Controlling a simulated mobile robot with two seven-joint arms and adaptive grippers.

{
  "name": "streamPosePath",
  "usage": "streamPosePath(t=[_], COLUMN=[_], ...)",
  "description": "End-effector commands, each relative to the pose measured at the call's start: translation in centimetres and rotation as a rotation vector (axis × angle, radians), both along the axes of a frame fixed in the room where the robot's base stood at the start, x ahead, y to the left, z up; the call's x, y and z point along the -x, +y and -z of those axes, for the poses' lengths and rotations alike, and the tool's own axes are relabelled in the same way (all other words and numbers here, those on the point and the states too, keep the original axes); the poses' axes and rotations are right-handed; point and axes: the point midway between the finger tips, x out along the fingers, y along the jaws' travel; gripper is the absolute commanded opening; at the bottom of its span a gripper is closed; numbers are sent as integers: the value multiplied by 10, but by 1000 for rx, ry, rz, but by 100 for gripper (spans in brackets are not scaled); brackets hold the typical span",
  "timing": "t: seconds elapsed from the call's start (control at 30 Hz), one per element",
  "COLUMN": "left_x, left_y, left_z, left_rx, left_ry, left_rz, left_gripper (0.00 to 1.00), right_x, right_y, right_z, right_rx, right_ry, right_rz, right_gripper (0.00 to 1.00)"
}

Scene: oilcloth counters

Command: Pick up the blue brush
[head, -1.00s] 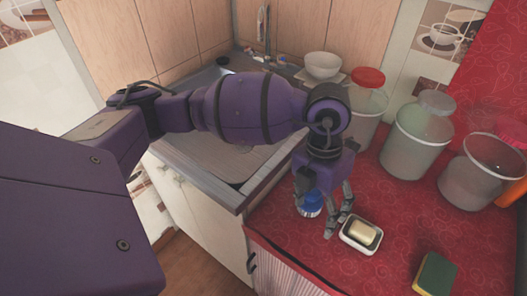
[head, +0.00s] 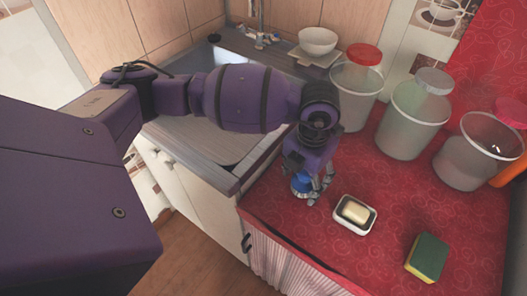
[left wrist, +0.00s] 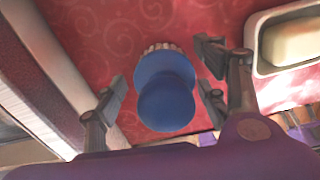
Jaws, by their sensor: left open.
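The blue brush (left wrist: 165,92) stands on the red counter, its rounded blue top towards the left wrist camera and pale bristles showing at its far edge. In the head view the brush (head: 299,184) is partly hidden by my left gripper (head: 312,190). In the left wrist view my left gripper (left wrist: 165,100) is open, with fingers on both sides of the brush. Gaps show between the fingers and the brush there. My right gripper is not in view.
A white soap dish (head: 341,222) with a soap bar (head: 355,212) lies close to the right of my left gripper. A green and yellow sponge (head: 428,257) lies further right. Several jars stand behind. A metal sink (head: 200,140) is on the left.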

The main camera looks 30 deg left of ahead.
Motion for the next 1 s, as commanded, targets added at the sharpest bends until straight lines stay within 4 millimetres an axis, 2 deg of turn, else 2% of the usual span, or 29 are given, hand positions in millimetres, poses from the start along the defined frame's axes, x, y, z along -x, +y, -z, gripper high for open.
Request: streamPosePath(t=[0.13, 0.47, 0.77, 1.0], left_x=[-1, -2, -3, -3], left_y=[-1, -1, -1, -1], left_z=[-2, -3, -5, -28], left_rx=[2, 2, 2, 2], left_ry=[-4, -5, -7, -9], left_rz=[1, 1, 1, 1], left_gripper=[64, 21, 20, 20], right_x=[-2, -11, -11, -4], right_y=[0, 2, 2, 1], right_z=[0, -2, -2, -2], right_rx=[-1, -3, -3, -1], right_ry=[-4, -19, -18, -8], right_rz=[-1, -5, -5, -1], right_gripper=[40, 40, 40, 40])
